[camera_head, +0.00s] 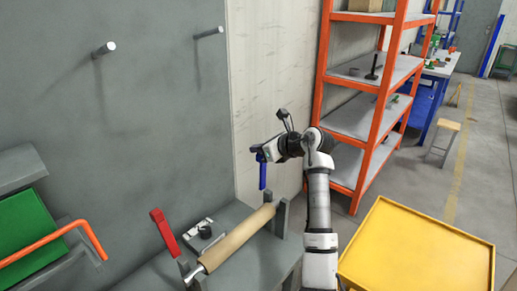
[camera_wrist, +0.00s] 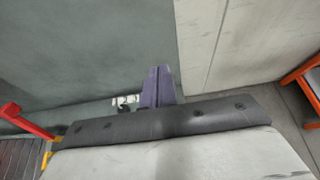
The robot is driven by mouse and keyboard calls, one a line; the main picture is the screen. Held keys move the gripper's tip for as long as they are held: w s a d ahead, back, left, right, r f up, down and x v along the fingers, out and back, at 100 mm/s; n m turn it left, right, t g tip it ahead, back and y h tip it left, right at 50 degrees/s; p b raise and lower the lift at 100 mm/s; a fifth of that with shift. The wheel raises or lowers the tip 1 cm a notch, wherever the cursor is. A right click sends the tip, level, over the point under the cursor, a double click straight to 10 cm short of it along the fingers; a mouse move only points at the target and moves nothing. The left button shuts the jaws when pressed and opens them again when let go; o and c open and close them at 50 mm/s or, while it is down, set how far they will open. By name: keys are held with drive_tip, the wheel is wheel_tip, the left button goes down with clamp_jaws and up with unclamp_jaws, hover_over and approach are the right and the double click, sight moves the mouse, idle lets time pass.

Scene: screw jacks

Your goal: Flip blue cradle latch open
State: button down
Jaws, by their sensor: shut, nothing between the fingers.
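In the wrist view a blue-purple shape stands just past my gripper housing; I cannot tell how much is fingers and how much latch. The cradle's right post (camera_head: 283,217) shows below. A red lever (camera_head: 163,232) stands tilted up at the left end.
A wooden roller (camera_head: 236,239) lies across the cradle, with a small white and black fitting (camera_head: 203,230) behind it. A grey wall panel with pegs rises behind. An orange shelf rack (camera_head: 372,120) stands to the right, and a yellow-topped cart (camera_head: 420,250) at the front right.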

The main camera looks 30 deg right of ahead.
drive_tip(key=shift+r, duration=0.2)
drive_tip(key=shift+r+p, duration=0.4)
drive_tip(key=shift+r, duration=0.25)
drive_tip(key=shift+s+f, duration=0.1)
